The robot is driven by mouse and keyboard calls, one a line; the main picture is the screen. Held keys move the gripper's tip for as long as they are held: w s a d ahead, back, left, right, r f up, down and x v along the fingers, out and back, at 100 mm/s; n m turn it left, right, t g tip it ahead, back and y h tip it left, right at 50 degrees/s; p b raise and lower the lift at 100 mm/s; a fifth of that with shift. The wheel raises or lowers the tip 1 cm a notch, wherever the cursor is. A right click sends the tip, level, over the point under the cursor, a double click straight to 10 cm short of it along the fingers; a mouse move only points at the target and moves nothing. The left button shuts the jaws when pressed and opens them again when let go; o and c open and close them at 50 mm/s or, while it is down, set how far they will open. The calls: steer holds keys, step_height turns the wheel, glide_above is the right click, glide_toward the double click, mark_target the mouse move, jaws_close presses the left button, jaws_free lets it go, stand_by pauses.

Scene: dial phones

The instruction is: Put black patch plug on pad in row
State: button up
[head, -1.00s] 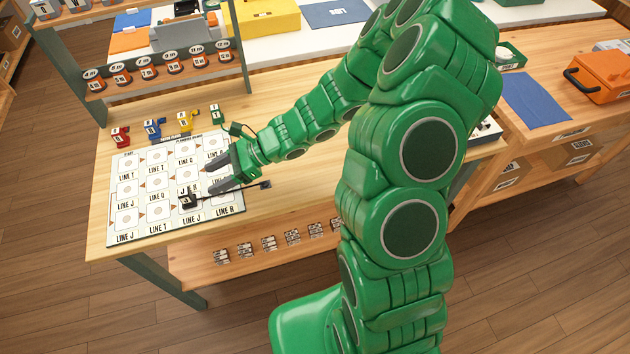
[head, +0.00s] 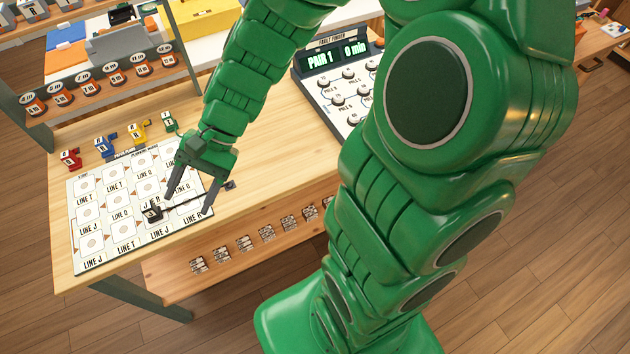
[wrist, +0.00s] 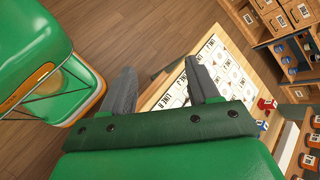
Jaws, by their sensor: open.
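The black patch plug (head: 154,213) lies on the front right part of the white pad board (head: 95,222), with a thin dark lead running right towards the board's edge. Whether it sits squarely on a pad is too small to tell. My gripper (head: 188,205) is open and points down over the board's right part, just right of the plug. Its fingers are apart with nothing held; contact with the lead is unclear. In the wrist view the open fingers (wrist: 162,88) show with the board (wrist: 222,68) beyond; the black plug is not visible there.
Red (head: 70,159), blue (head: 105,146), yellow (head: 138,132) and green (head: 170,121) plugs stand along the board's back edge. A rack of orange-based reels (head: 88,86) is behind. A fault finder unit (head: 335,88) stands right. Bare table (head: 275,150) lies between.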

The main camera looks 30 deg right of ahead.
steer(key=s+d+r+n+t+h, duration=0.1)
steer(key=s+d+r+n+h, duration=0.2)
steer(key=s+d, duration=0.3)
steer(key=s+d+r+n+t+h, duration=0.1)
steer(key=s+d+r+n+h, duration=0.2)
steer(key=s+d, duration=0.4)
steer(key=d+r+h, duration=0.1)
steer(key=d+h, duration=0.1)
steer(key=d, duration=0.4)
steer(key=shift+s+r+h, duration=0.25)
steer(key=shift+r+h, duration=0.1)
steer(key=shift+h, duration=0.05)
